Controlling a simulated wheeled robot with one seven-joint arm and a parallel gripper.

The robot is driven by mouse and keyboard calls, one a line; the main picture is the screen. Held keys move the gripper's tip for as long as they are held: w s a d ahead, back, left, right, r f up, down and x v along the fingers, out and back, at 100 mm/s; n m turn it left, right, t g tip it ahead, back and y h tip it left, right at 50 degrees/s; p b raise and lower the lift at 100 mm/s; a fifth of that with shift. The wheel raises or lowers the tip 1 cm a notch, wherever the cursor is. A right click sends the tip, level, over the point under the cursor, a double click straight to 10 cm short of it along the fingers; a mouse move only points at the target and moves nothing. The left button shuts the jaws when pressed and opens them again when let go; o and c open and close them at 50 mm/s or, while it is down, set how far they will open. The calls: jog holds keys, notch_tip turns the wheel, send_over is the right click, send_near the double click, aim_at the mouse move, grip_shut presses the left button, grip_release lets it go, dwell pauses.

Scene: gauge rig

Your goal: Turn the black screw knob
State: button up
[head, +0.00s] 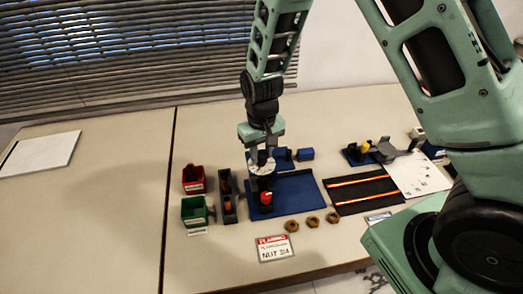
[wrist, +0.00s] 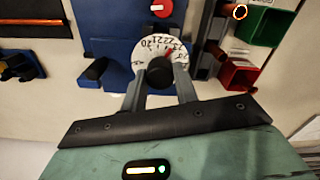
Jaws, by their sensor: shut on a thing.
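The black screw knob (wrist: 159,72) sits at the centre of a white numbered dial (wrist: 148,48) on the blue rig. A red mark shows on the dial at the knob's upper right, among the numbers in the twenties. My gripper (wrist: 160,76) has one finger on each side of the knob and is shut on it. In the head view my gripper (head: 262,152) comes down from above onto the white dial (head: 262,168). The knob is hidden there by my gripper.
A red knob (head: 266,198) stands in front on the blue base plate (head: 302,192). A red bin (head: 194,180), a green bin (head: 194,211) and a grey holder (head: 228,203) stand left. Several brown nuts (head: 312,220) lie in front. A black mat (head: 364,192) lies right.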

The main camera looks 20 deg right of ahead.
aim_at(262, 154)
jog(key=shift+r+m, duration=0.1)
jog(key=shift+m, duration=0.8)
jog(key=shift+w, duration=0.1)
jog(key=o, duration=1)
jog(key=shift+c, duration=0.2)
notch_tip(262, 154, up, 17)
jog(key=b, duration=0.1)
jog(key=shift+r+b, duration=0.15)
jog(key=shift+b, duration=0.25)
